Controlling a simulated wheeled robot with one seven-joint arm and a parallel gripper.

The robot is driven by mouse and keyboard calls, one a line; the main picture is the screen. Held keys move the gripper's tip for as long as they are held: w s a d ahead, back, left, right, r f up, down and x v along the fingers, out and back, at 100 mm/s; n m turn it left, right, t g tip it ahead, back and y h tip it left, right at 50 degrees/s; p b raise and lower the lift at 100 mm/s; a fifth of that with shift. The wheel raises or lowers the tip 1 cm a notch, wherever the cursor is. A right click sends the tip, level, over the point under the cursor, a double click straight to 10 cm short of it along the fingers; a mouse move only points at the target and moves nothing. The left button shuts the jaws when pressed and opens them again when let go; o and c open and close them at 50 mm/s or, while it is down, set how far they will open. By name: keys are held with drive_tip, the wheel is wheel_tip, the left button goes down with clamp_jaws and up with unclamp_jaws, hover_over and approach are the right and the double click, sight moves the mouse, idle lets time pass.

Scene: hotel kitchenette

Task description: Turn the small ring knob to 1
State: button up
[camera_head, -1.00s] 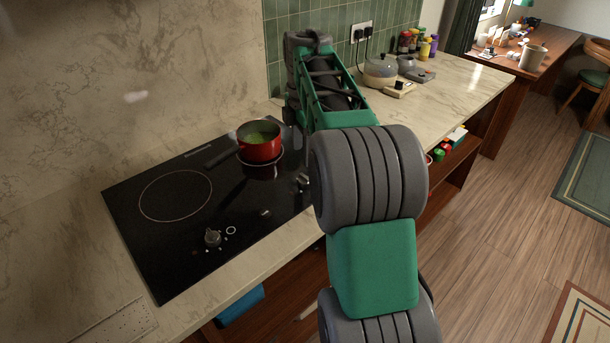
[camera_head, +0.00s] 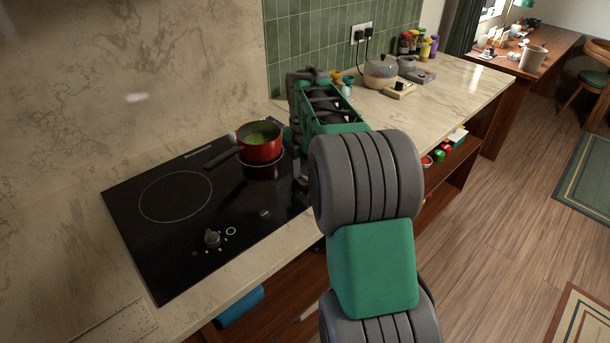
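The black cooktop (camera_head: 165,245) has a large ring (camera_head: 175,196) at left and a smaller ring (camera_head: 280,159) at right, mostly covered by a red pot with green contents (camera_head: 262,151). A grey knob (camera_head: 212,239) stands at the front, below the large ring. The other knob, at the right front near the small ring, is hidden behind my arm and gripper. My gripper (camera_head: 301,183) points down at the cooktop's right side, just right of the pot. Its fingertips are dark and largely hidden, so its opening and any contact with the knob cannot be told.
The pot's handle (camera_head: 220,158) points left over the cooktop. Beyond my arm, a lidded cooker (camera_head: 381,73), a switch box (camera_head: 398,90) and several bottles (camera_head: 425,47) stand on the counter (camera_head: 455,84). The left part of the cooktop is clear.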

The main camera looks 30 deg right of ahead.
clamp_jaws()
idle(0.3)
drive_tip(key=shift+m, duration=0.3)
drive_tip(key=m+p, duration=0.2)
drive_tip(key=m, duration=0.3)
drive_tip(key=shift+r, duration=0.1)
drive_tip(key=m+p, duration=0.1)
drive_tip(key=m, duration=0.5)
drive_tip(key=shift+p, duration=0.3)
idle(0.4)
drive_tip(key=shift+o, duration=0.3)
unclamp_jaws()
